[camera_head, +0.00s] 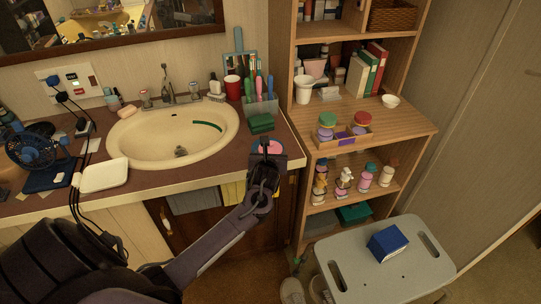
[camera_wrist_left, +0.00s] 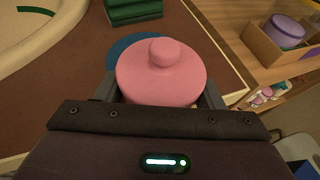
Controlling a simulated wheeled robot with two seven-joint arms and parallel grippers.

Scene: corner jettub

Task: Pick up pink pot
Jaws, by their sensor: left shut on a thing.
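The pink pot (camera_wrist_left: 161,73) has a round lid with a knob and fills the middle of the left wrist view. In the head view only a bit of the pink pot (camera_head: 266,146) shows past my gripper. My left gripper (camera_head: 267,157) is at the counter's front right corner, with its fingers on both sides of the pot. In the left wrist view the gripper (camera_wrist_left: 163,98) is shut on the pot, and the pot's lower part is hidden. A blue round thing (camera_wrist_left: 122,48) shows beneath or behind the pot. My right gripper is not in view.
The sink (camera_head: 170,135) lies left of the pot. Dark green folded cloths (camera_head: 261,123) and a cup of brushes (camera_head: 261,105) stand behind it. A wooden shelf (camera_head: 410,125) with a small box of jars (camera_head: 342,141) is to the right. A grey stool (camera_head: 385,280) stands in front.

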